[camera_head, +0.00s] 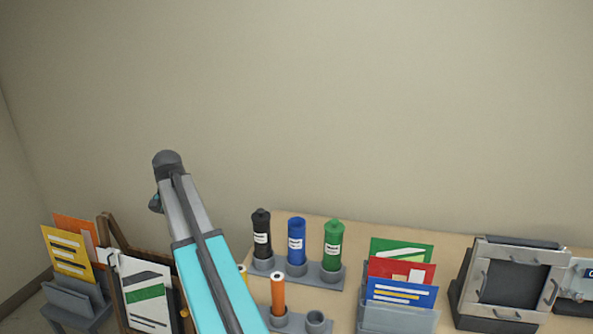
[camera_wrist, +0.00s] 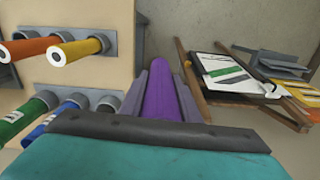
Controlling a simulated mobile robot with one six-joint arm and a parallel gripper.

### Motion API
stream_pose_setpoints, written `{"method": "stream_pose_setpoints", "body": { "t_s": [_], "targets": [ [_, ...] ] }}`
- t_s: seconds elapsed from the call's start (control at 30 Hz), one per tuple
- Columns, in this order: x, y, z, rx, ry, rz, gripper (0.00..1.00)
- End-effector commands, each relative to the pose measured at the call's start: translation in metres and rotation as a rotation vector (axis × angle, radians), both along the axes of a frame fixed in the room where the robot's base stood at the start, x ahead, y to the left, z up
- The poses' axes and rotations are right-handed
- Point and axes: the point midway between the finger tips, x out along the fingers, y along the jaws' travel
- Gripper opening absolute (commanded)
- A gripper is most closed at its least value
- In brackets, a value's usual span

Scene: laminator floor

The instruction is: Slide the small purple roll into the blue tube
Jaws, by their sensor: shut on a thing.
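The small purple roll (camera_wrist: 161,97) lies lengthwise between the two grey fingers of my gripper (camera_wrist: 160,85) in the wrist view. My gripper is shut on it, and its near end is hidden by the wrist. The blue tube (camera_head: 296,243) stands upright in the grey rack in the head view, between a black and a green capped tube. Its top shows no knobbed cap. In the wrist view the blue tube (camera_wrist: 66,109) is at left, apart from the roll. My gripper cannot be made out in the head view.
A black tube (camera_head: 261,238) and a green tube (camera_head: 334,246) flank the blue one closely. An orange roll (camera_head: 278,294) stands in front, beside an empty grey cup (camera_head: 316,322). A folder rack (camera_head: 400,318) and a laminator-like machine (camera_head: 510,284) are at right.

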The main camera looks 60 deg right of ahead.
Motion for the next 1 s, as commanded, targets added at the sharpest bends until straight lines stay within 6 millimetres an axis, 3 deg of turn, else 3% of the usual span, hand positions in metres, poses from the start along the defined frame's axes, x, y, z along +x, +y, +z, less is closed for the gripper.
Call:
{"method": "stream_pose_setpoints", "body": {
  "t_s": [0.1,0.5,0.8,1.0],
  "targets": [
    [-0.016,-0.039,0.021,-0.001,-0.001,-0.105,0.05],
    [-0.085,-0.153,0.076,-0.001,-0.001,-0.442,0.05],
    [-0.152,-0.228,0.118,-0.001,-0.001,-0.693,0.05],
    [-0.195,-0.265,0.14,0.0,0.0,-0.837,0.05]
  ]
}}
